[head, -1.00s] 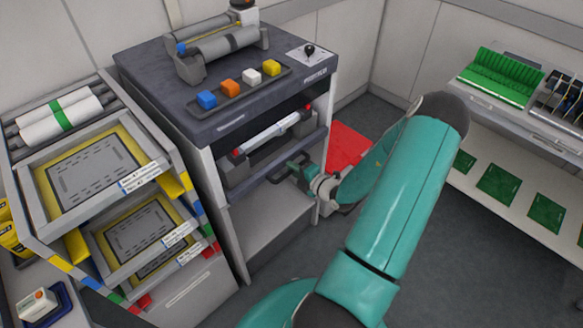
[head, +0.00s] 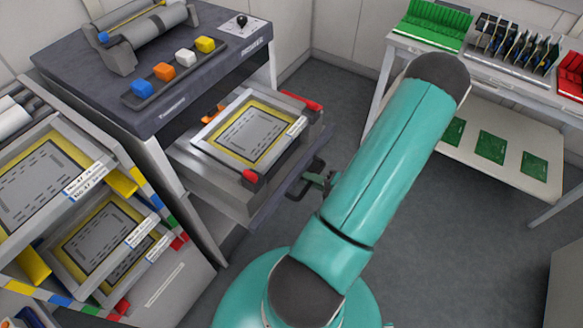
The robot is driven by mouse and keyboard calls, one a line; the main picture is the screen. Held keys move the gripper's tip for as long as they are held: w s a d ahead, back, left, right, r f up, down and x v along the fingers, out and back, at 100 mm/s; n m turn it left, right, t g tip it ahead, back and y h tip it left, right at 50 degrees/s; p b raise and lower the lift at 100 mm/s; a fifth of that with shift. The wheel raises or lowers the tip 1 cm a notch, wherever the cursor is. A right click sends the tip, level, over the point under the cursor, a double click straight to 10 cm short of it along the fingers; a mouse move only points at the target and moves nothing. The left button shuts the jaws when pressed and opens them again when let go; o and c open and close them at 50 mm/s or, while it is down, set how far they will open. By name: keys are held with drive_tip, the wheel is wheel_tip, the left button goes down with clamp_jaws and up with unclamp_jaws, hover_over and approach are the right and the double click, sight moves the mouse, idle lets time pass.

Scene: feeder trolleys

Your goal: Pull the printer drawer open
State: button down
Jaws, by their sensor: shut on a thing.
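The printer is a grey cabinet with a dark top (head: 190,92). Its drawer (head: 262,205) stands out from the front, tilting nowhere that I can see. In it lies a grey stencil plate (head: 250,132) with a yellow border, with red pieces (head: 250,177) at its front corners. The dark drawer handle (head: 298,192) sticks out from the drawer front. My gripper (head: 318,180) is at this handle and shut on it. My arm hides part of the gripper, so the fingertips show only in part.
Coloured cubes (head: 164,71) sit in a tray on the printer top, near a roller unit (head: 140,35). A rack with yellow-edged stencil frames (head: 45,172) stands close on the left. A bench (head: 470,57) with boards is at the right. Grey floor (head: 430,240) is clear to the right.

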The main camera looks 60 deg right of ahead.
drive_tip(key=f+v, duration=0.1)
drive_tip(key=v, duration=0.5)
drive_tip(key=shift+s, duration=0.3)
drive_tip(key=c, duration=1.5)
unclamp_jaws()
drive_tip(key=v, duration=1.3)
drive_tip(key=shift+s, duration=0.4)
